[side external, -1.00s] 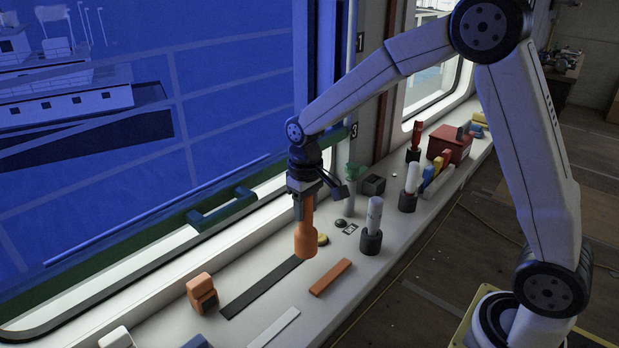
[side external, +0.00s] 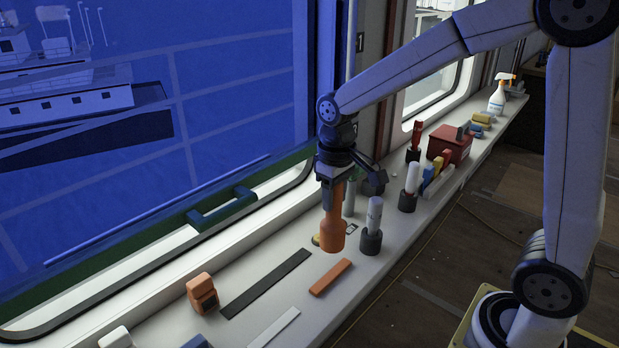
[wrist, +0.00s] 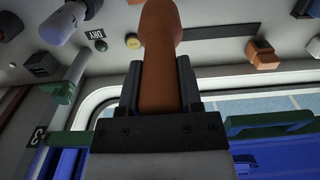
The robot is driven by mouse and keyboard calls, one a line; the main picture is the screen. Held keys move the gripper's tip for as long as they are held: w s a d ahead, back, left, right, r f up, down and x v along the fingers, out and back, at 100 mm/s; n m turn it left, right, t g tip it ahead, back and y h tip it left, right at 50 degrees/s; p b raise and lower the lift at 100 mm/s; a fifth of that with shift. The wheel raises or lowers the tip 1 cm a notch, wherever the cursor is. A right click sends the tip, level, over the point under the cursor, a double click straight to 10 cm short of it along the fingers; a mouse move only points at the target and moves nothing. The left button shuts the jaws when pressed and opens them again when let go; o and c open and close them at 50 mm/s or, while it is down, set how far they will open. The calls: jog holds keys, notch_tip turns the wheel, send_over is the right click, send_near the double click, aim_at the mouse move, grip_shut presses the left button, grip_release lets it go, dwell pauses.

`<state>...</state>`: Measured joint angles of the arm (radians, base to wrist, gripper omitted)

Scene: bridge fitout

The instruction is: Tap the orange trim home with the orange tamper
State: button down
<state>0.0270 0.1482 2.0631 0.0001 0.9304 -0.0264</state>
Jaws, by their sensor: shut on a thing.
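My gripper (side external: 331,182) is shut on the handle of the orange tamper (side external: 332,233) and holds it upright, wide end down, above the white sill. In the wrist view the tamper (wrist: 159,60) stands between the two jaws. The orange trim (side external: 330,277) is a flat strip lying on the sill, below and in front of the tamper and apart from it. A dark strip (side external: 266,284), perhaps a slot, lies left of the trim; it also shows in the wrist view (wrist: 222,31). The tamper partly hides a yellow round piece (side external: 316,240).
A white cylinder in a dark holder (side external: 371,241) stands close right of the tamper. An orange block-like device (side external: 202,293) and a pale strip (side external: 275,327) lie at the near left. A red box (side external: 450,145) and several holders stand farther along. The window frame with a green handle (side external: 222,207) borders the sill.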

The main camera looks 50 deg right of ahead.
aim_at(335, 213)
jog(key=shift+s+r, duration=0.1)
dwell(0.5)
jog(key=shift+f, duration=2.1)
